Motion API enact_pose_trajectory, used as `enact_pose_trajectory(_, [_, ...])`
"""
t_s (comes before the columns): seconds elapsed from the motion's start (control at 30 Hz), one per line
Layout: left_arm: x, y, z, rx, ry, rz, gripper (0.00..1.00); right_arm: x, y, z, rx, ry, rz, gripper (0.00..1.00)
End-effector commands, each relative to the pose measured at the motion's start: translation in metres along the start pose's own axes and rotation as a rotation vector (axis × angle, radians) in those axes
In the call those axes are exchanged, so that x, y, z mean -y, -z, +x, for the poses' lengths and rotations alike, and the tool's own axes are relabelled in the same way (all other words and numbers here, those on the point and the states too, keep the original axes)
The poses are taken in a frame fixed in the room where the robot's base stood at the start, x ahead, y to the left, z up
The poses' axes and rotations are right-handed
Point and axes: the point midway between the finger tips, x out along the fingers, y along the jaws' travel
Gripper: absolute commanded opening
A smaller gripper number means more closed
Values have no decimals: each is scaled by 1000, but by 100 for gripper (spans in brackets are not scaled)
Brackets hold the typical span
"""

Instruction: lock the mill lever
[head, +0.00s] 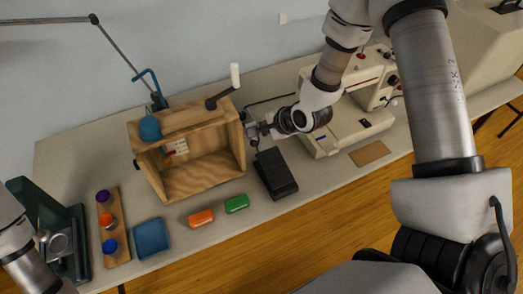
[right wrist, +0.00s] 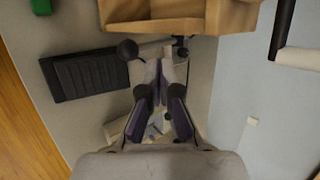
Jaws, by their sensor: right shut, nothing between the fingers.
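The mill appears to be the open-fronted wooden box (head: 203,183), with a crank and white handle (head: 235,76) at its upper right. A lever with a black ball knob (right wrist: 127,49) sticks out by the box's side in the right wrist view; its rod runs toward a dark pivot. The knob is small beside the box in the head view. My right gripper (head: 252,131) is at the right side of the box, shut and empty. In the wrist view its fingertips (right wrist: 160,66) are close to the lever rod; contact is unclear. My left arm shows at lower left, its gripper out of view.
A black pedal (head: 274,174) lies just right of the box, before a sewing machine (head: 345,110). Green (head: 237,203) and orange (head: 201,218) blocks, a blue square (head: 151,237) and a spool rack (head: 118,253) lie in front and left. A green press (head: 62,235) stands far left.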

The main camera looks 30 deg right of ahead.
Motion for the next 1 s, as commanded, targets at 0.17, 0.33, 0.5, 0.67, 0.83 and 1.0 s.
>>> enact_pose_trajectory(0.17, [0,0,0,0,0,0,61,0,0,0,0,0,0,0])
enact_pose_trajectory(0.33, [0,0,0,0,0,0,61,0,0,0,0,0,0,0])
enact_pose_trajectory(0.5, [0,0,-3,0,0,0,61,2,-1,-3,0,0,0,0])
enact_pose_trajectory(0.67, [0,0,-10,0,0,0,61,8,-3,-9,0,1,0,0])
enact_pose_trajectory(0.83, [0,0,-13,0,0,0,61,11,-4,-13,0,0,0,0])
enact_pose_trajectory(1.0, [0,0,-12,0,0,0,61,10,-3,-12,0,0,0,0])
